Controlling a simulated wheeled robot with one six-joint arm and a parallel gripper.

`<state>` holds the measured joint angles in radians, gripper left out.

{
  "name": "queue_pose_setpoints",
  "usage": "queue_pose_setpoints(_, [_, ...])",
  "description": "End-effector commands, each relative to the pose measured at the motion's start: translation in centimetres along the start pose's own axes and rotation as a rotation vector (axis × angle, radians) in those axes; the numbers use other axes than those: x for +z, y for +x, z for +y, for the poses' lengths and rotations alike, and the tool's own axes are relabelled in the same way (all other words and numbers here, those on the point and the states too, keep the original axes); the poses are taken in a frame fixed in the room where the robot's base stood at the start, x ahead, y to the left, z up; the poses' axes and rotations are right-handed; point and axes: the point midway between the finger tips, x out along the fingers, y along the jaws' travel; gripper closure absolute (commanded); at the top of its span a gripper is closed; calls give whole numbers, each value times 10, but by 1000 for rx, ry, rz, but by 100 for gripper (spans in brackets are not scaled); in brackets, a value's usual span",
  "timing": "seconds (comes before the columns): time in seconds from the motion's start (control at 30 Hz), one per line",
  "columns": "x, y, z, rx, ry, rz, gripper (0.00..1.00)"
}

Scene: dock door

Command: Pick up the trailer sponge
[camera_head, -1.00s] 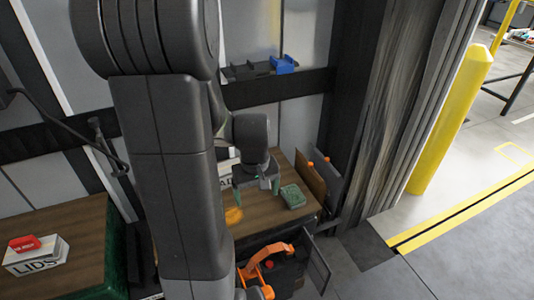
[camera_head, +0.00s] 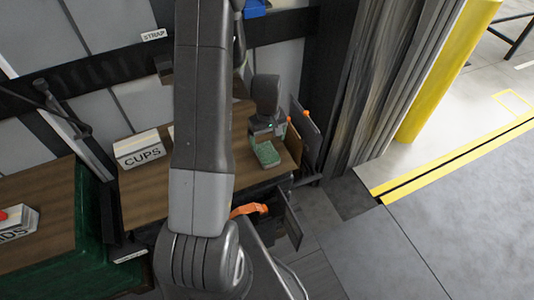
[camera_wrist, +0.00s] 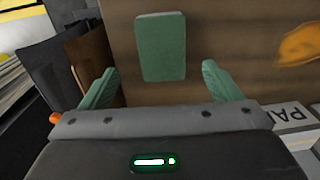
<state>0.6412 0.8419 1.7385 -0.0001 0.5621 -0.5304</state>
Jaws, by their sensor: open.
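The trailer sponge is a green rectangular block (camera_wrist: 161,47) lying flat on a brown wooden table top. It also shows in the head view (camera_head: 267,154), near the table's right end. My gripper (camera_wrist: 158,85) is open, with its green fingers spread to either side of the sponge's near end in the wrist view. The fingers do not touch the sponge there. In the head view my gripper (camera_head: 264,130) is just behind and above the sponge. The exact height between them is hard to tell.
A white box marked CUPS (camera_head: 142,149) stands on the same table (camera_head: 147,196). An orange item (camera_wrist: 299,46) lies right of the sponge in the wrist view. Dark upright panels (camera_head: 306,137) border the table's right end. A yellow post (camera_head: 444,65) stands further right.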

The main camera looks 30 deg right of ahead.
Motion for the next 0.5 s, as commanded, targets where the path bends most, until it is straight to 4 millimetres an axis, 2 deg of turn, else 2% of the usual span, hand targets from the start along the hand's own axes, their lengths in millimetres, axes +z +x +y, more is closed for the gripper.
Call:
queue_pose_setpoints(0.1, [0, 13, 0, -1, 0, -1, 15])
queue_pose_setpoints(0.37, [0, 24, -1, 0, 0, -1, 15])
queue_pose_setpoints(0.5, [1, 38, -2, -2, 0, -3, 15])
